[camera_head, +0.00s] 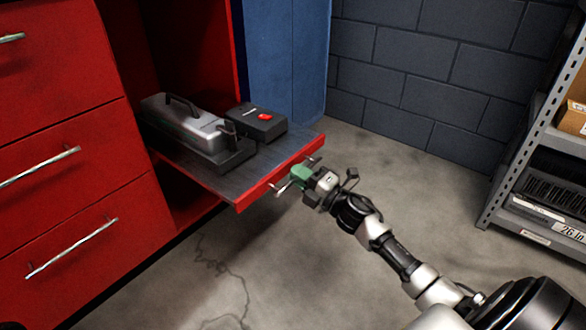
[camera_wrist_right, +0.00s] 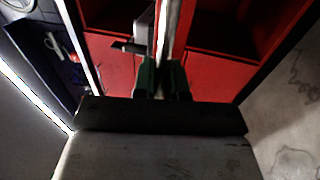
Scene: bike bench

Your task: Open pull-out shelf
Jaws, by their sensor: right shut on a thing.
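The pull-out shelf (camera_head: 225,183) is a dark board with a red front edge, and it stands out from the red cabinet in the head view. A metal bar handle (camera_head: 283,187) is on its front edge. My right gripper (camera_head: 295,179), with green fingers, is at this handle and shut on it. In the right wrist view the handle (camera_wrist_right: 165,35) runs up from between the green fingers (camera_wrist_right: 162,78). My left gripper is not in view.
A grey metal case (camera_head: 185,125) and a black box with a red button (camera_head: 258,122) sit on the shelf. Red drawers (camera_head: 60,210) with bar handles are at the left. A metal rack (camera_head: 510,180) stands at the right. The floor between (camera_head: 390,165) is clear.

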